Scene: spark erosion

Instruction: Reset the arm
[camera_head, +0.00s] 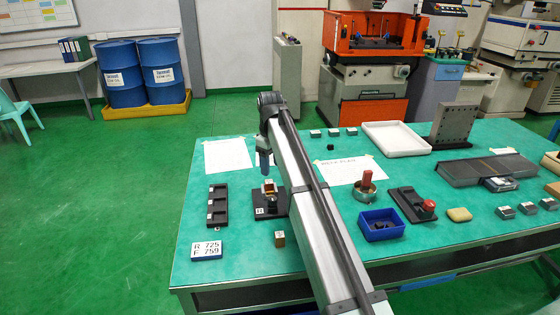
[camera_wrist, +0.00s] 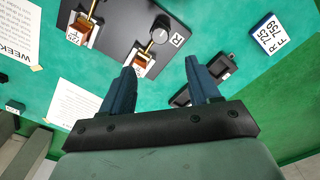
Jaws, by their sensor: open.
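My gripper (camera_head: 264,162) hangs at the end of my raised arm, above the left part of the green table in the head view. Only a blue fingertip part shows there. In the wrist view my gripper (camera_wrist: 163,78) has its two blue fingers spread apart with nothing between them. Beyond the fingers lies a dark plate marked R (camera_wrist: 116,22). On it are two white-labelled holders with copper-coloured pieces, one at the left (camera_wrist: 84,28) and one nearer the middle (camera_wrist: 142,60). The fingers appear clear of them.
On the green table (camera_head: 245,280) stand a black slotted rack (camera_head: 217,215), a number sign (camera_head: 206,250), a small brown block (camera_head: 279,239), a blue bin (camera_head: 380,232) and a white tray (camera_head: 396,138). Two paper sheets lie flat.

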